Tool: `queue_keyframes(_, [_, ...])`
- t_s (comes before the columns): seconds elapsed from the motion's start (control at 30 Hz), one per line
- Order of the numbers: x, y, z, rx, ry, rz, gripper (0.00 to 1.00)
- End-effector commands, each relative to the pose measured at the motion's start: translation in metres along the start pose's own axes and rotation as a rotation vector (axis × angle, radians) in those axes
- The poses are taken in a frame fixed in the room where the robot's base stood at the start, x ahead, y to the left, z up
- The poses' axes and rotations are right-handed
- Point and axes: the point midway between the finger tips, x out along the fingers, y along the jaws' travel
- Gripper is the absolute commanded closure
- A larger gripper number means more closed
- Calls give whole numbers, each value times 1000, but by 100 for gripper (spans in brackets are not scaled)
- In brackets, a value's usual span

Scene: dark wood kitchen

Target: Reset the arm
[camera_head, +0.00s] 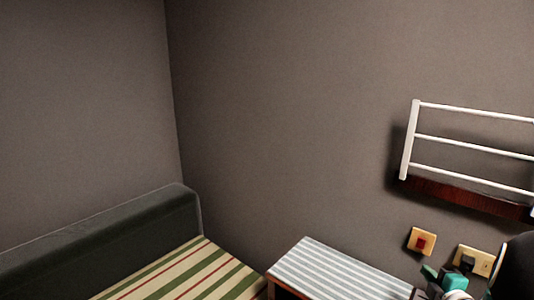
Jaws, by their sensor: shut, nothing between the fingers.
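My gripper (441,278) shows small and only in part at the lower right edge of the head view. Green and teal pieces at its end sit close together, and I see nothing held between them. White and black rounded parts beside it run out of the picture at the right and look like my arm. The end of the gripper overlaps the area just below the wall plates; whether it touches anything I cannot tell. Most of the arm is outside the picture.
A white-railed wall rack (417,139) with a dark red wooden base hangs above at the right. Two wall plates (422,241) are below it. A grey-white striped surface (330,270) stands low in the middle. A dark backrest (110,235) and striped cushion (190,275) fill the lower left.

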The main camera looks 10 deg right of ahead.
Motion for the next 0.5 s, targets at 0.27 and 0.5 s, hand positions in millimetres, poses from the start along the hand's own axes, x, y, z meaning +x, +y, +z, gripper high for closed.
queue_keyframes(0.27, [7, 56, -87, 271, -206, -113, 100])
queue_keyframes(0.5, [-35, 68, -174, 603, -348, -227, 100])
